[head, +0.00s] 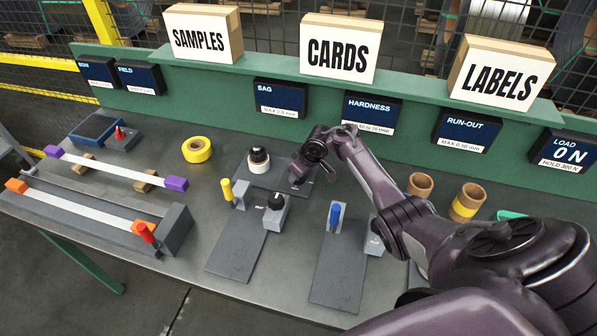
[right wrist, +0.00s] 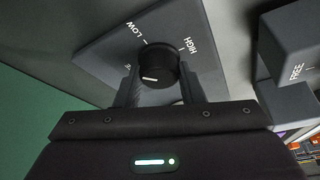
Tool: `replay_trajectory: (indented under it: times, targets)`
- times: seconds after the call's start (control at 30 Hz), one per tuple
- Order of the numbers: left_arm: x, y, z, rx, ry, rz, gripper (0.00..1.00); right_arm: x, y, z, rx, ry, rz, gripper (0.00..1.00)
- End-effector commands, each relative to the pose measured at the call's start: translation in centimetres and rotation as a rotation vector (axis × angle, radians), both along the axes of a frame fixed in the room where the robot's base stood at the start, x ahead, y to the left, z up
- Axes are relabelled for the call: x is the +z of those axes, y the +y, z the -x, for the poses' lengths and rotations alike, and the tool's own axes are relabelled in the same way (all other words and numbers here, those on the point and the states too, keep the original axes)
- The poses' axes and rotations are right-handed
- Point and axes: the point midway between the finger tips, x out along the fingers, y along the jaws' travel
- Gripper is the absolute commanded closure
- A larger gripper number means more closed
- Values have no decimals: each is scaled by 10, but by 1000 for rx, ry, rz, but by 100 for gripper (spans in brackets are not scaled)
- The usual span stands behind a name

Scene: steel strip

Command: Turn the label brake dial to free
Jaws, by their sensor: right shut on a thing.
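The plate around this dial is marked LOW and HIGH; a third mark is partly hidden by a finger. The word FREE is on a separate grey block (right wrist: 292,45) to the right of that plate. In the head view, a grey block (head: 273,214) with a black knob (head: 276,201) stands just in front of the gripper. My left gripper is not in view.
A yellow handle (head: 227,190) and a blue handle (head: 335,217) stand close by. A black-and-white knob-shaped piece (head: 259,159) is left of the gripper. The LOAD display (head: 566,154) reads ON.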

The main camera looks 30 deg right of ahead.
Motion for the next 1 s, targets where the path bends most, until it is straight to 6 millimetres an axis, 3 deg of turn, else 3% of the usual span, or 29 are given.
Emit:
replay_trajectory:
  times: [0.27, 0.6, 1.0]
  targets:
    - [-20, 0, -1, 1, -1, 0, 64, -4, -3, -1, 260, -1, 1, 88]
    - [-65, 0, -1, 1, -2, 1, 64, -7, -4, -2, 563, -1, 2, 88]
    - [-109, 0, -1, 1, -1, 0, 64, -3, -3, -2, 784, -1, 1, 88]
